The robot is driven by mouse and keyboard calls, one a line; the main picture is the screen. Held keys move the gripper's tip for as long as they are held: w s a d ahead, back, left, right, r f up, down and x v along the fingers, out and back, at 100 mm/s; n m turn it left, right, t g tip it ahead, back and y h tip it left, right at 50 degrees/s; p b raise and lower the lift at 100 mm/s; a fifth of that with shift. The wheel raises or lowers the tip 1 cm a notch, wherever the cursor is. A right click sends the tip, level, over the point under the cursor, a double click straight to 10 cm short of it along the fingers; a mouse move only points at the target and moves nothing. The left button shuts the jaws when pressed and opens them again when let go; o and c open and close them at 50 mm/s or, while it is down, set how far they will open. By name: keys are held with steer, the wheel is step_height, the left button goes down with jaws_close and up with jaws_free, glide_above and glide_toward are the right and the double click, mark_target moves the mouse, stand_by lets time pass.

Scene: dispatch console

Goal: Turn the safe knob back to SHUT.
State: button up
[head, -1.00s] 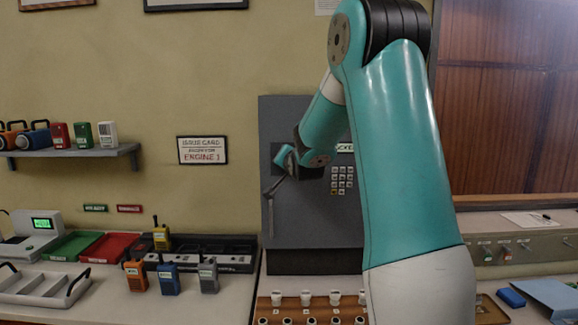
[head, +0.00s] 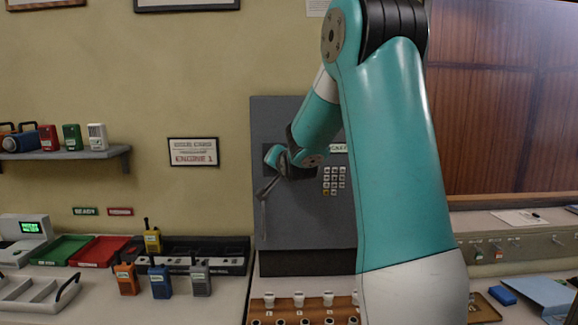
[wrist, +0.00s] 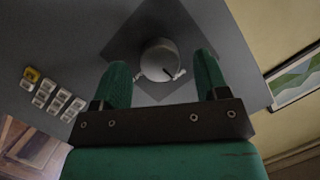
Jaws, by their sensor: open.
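The grey safe (head: 300,215) stands against the wall behind my arm. In the wrist view its pale round knob (wrist: 158,58) sits on a dark diamond-shaped plate (wrist: 125,42). The knob has a dark mark near its lower right edge and small pale bits beside it; I cannot read any labels. My gripper (wrist: 163,72) is open, its two green fingers on either side of the knob as seen from the wrist, with gaps showing; I cannot tell the depth. In the head view the arm hides the knob.
A keypad (head: 333,181) is on the safe right of the knob area. A wooden rack with white-topped pegs (head: 300,300) lies below. Radios (head: 160,282), red and green trays (head: 97,250) and a charger bank (head: 215,250) are on the left counter.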

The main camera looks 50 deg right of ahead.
steer(key=b+v, duration=0.2)
steer(key=v, duration=1.4)
steer(key=shift+s+a, duration=0.15)
steer(key=shift+s, duration=0.05)
steer(key=shift+f, duration=0.1)
